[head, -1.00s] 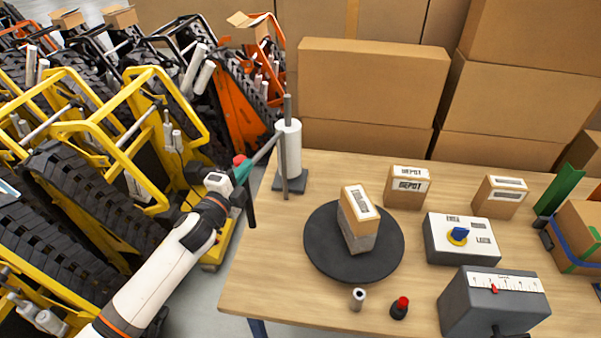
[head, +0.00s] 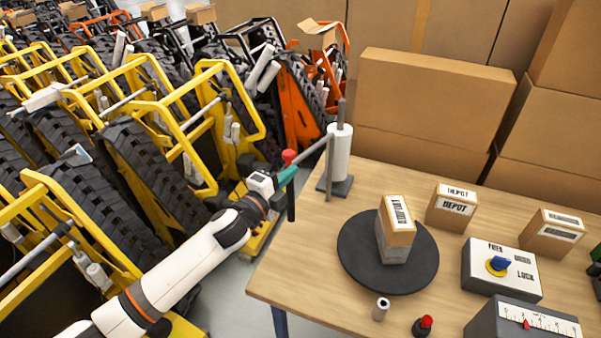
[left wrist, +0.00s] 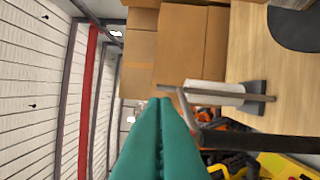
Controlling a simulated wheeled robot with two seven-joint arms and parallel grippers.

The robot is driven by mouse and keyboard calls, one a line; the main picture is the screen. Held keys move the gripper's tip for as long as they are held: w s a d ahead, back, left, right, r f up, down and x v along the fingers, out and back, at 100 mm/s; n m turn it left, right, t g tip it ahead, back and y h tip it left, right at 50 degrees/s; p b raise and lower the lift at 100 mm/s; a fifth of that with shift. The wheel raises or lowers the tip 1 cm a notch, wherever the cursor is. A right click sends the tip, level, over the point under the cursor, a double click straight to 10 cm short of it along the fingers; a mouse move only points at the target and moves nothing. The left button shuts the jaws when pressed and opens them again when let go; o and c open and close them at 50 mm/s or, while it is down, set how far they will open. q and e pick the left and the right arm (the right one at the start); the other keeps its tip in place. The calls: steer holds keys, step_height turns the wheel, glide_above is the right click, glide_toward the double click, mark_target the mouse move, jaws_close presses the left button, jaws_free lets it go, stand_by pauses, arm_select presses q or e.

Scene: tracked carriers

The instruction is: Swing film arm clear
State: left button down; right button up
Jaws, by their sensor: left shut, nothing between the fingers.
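The film stand has a white film roll (head: 341,153) upright on a dark square base at the table's back left corner. A thin grey film arm (head: 314,149) reaches left from the stand, off the table edge, toward a red knob (head: 289,156). My left gripper (head: 287,177) has green fingers, shut and empty, close beside the arm's outer end. I cannot tell whether they touch it. In the left wrist view the shut fingers (left wrist: 162,105) point toward the roll (left wrist: 215,92), with a dark bar (left wrist: 265,142) crossing at right. My right gripper is out of view.
A black turntable (head: 350,265) carries a labelled carton (head: 397,220). More cartons, a control box (head: 500,275) and a gauge box (head: 522,322) stand to its right. Yellow tracked carriers (head: 215,110) crowd the left. Large stacked cartons (head: 430,100) stand behind the table.

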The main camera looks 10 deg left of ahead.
arm_select(q)
steer(key=s+a+b, duration=0.1)
steer(key=s+a, duration=0.1)
steer(key=a, duration=0.4)
steer(key=shift+s+f+b, duration=0.15)
steer(key=shift+f+b, duration=0.2)
steer(key=shift+f, duration=0.05)
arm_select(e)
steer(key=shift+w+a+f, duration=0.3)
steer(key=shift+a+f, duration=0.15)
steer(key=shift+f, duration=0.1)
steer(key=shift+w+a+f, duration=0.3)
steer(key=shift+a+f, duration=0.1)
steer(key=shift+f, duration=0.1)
